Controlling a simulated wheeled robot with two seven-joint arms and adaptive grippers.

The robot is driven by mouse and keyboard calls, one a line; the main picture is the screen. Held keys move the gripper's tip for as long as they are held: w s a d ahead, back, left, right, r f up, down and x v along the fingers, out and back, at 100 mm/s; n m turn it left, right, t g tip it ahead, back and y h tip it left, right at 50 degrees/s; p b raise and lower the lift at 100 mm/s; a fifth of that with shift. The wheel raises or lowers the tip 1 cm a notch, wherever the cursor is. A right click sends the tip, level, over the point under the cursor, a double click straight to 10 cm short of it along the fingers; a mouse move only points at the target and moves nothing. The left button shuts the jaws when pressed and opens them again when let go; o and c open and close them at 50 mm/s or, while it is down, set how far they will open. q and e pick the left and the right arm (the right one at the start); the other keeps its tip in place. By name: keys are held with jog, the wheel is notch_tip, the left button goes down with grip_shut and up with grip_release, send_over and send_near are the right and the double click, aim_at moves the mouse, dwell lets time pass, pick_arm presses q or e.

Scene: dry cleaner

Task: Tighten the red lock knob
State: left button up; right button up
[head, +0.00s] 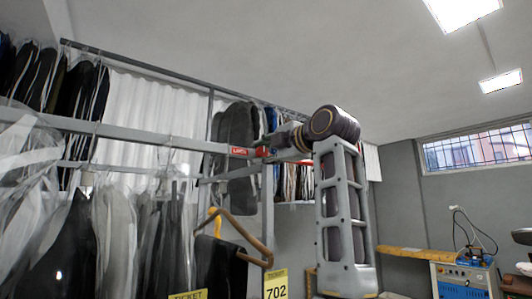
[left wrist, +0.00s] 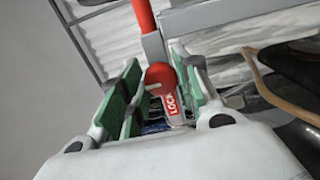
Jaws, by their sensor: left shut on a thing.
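The red lock knob (left wrist: 160,76) sits on a grey metal rail, beside a red label reading LOCK (left wrist: 172,104). In the left wrist view it lies between the green-padded fingers of my left gripper (left wrist: 158,88), which is shut on it. In the head view, my left gripper (head: 272,151) is at the right end of the rail, just right of the red label (head: 239,151). The knob is mostly hidden by the gripper there. My right gripper is not in view.
Bagged clothes hang from the grey rail (head: 130,133) on the left. A wooden hanger (head: 237,230) hangs below the rail end, above a yellow 702 tag (head: 276,284). A blue and white machine (head: 465,279) stands at the lower right.

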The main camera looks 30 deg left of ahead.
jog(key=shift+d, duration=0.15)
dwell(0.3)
pick_arm(q)
jog(key=o, duration=1)
jog(key=shift+w, duration=0.1)
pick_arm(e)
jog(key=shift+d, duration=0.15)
pick_arm(q)
jog(key=shift+d, duration=0.2)
jog(key=shift+v, duration=5.85)
jog(key=shift+f, duration=0.15)
